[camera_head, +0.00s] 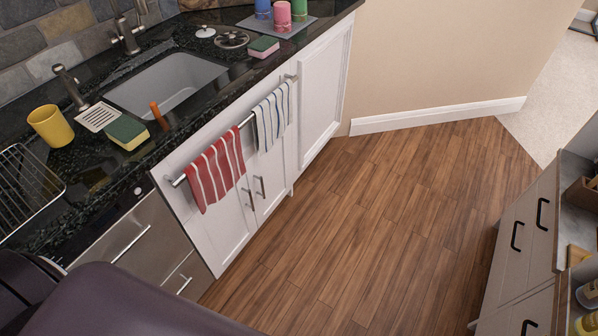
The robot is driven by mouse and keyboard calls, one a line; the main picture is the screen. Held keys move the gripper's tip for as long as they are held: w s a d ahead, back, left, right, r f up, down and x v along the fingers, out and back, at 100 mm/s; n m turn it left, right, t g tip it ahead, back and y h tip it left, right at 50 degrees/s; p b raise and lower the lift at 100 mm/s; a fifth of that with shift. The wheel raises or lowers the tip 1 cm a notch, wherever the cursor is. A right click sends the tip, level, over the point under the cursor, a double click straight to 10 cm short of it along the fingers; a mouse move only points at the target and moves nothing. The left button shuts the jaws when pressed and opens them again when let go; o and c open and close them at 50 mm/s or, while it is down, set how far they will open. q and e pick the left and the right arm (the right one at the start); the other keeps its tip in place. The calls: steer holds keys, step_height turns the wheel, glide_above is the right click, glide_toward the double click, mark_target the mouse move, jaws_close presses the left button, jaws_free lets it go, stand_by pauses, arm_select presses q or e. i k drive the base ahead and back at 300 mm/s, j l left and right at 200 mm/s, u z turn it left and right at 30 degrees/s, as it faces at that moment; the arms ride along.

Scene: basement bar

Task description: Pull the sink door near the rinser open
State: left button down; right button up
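The white sink cabinet stands under the dark counter, with two doors side by side, both closed. The left door (222,232) has a dark upright handle (248,199) near its right edge. The right door (273,171) has a similar handle (260,187) near its left edge. A small grated plate (97,117), which looks like the rinser, lies left of the sink (168,84), on the left door's side. A red striped towel (215,174) hangs over the upper left door front. Neither of my grippers is in view.
A towel bar (239,124) runs across the cabinet front, with a blue striped towel (273,114) on it. Steel drawers (135,240) adjoin at left. The wooden floor (370,225) before the doors is clear. A grey cabinet (520,245) stands at right.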

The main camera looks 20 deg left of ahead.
mark_target(268, 177)
steer(key=i+z, duration=0.4)
steer(key=i, duration=2.75)
steer(key=i+u, duration=0.35)
steer(key=i+l+u, duration=0.65)
steer(key=i+j, duration=0.1)
